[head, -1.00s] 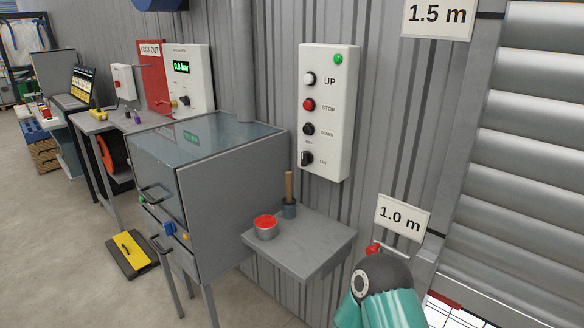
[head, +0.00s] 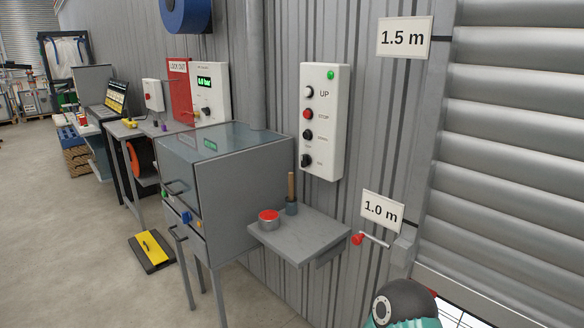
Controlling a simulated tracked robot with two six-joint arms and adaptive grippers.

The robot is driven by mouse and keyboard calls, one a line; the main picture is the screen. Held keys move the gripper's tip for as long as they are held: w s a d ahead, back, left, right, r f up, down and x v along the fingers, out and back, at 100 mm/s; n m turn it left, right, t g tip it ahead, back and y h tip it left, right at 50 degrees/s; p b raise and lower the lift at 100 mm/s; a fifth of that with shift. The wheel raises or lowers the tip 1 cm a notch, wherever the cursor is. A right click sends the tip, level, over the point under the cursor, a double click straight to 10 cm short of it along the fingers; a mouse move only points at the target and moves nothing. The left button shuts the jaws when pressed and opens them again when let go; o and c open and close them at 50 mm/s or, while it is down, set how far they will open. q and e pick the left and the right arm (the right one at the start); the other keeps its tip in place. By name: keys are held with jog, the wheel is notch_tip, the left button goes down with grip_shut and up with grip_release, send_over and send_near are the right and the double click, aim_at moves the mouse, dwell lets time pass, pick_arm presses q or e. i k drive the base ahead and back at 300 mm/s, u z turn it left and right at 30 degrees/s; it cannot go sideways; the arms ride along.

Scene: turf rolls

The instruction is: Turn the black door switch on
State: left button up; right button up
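The black door switch (head: 306,161) is the lowest control on a white door panel (head: 323,120) on the corrugated wall. It is a small black knob; its label and exact pointer direction are too small to read. Above it on the panel are a white UP button, a red STOP button, a black button and a lit green lamp (head: 331,75). Part of my own arm, dark and teal, shows at the bottom right. Neither gripper shows in the head view.
A grey shelf (head: 300,240) with a red-topped can (head: 268,219) and a brush in a holder (head: 291,194) juts out below the panel. A glass-topped grey cabinet (head: 225,185) stands left of it. A red-handled lever (head: 358,239) and a roller door (head: 510,150) are to the right.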

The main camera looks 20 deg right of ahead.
aim_at(305, 159)
jog(key=z, duration=0.15)
jog(key=i, duration=0.85)
jog(key=u, duration=0.05)
